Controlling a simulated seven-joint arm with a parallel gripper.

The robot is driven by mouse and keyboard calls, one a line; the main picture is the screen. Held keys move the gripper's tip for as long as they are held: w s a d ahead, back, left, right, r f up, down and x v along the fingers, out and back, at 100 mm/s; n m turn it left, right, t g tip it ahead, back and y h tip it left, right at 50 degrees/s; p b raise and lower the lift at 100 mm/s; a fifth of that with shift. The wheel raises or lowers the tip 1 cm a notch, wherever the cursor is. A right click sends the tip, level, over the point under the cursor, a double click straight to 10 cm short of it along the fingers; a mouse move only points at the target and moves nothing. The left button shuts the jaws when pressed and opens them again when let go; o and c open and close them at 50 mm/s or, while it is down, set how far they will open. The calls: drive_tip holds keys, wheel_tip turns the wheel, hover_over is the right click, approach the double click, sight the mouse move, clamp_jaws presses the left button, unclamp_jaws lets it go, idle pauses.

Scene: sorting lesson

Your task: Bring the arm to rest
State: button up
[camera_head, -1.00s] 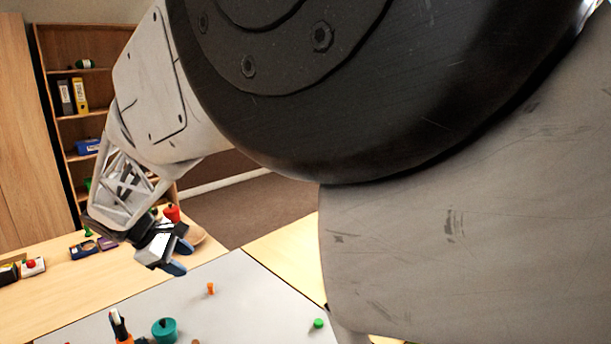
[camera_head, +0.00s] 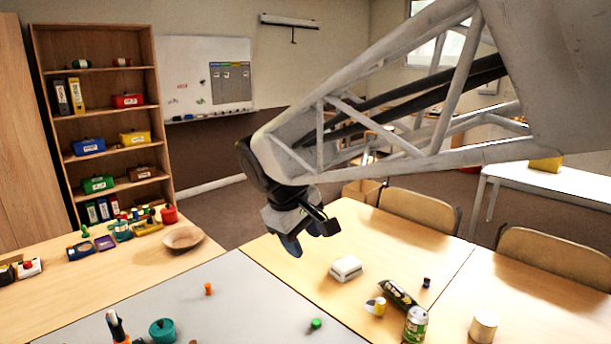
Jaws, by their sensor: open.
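My gripper (camera_head: 308,242) hangs at the end of my arm in the middle of the head view. It is above the wooden table (camera_head: 262,244), near the grey work surface (camera_head: 235,285). Its blue-grey fingers are apart and I see nothing between them. My arm reaches in from the upper right.
A green piece (camera_head: 316,323), an orange piece (camera_head: 208,289) and a teal pot (camera_head: 162,331) stand on the grey surface. A white box (camera_head: 346,269), a green can (camera_head: 415,325) and a cream cylinder (camera_head: 483,327) stand on the right table. A wooden bowl (camera_head: 183,238) is at left.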

drive_tip(key=s+d+m+t+y, duration=0.3)
drive_tip(key=s+d+m, duration=0.7)
drive_tip(key=s+d, duration=1)
wheel_tip(320, 180, down, 9)
drive_tip(key=a+g, duration=0.1)
drive_tip(key=g, duration=0.1)
drive_tip(key=shift+g+h, duration=0.3)
drive_tip(key=shift+g, duration=0.1)
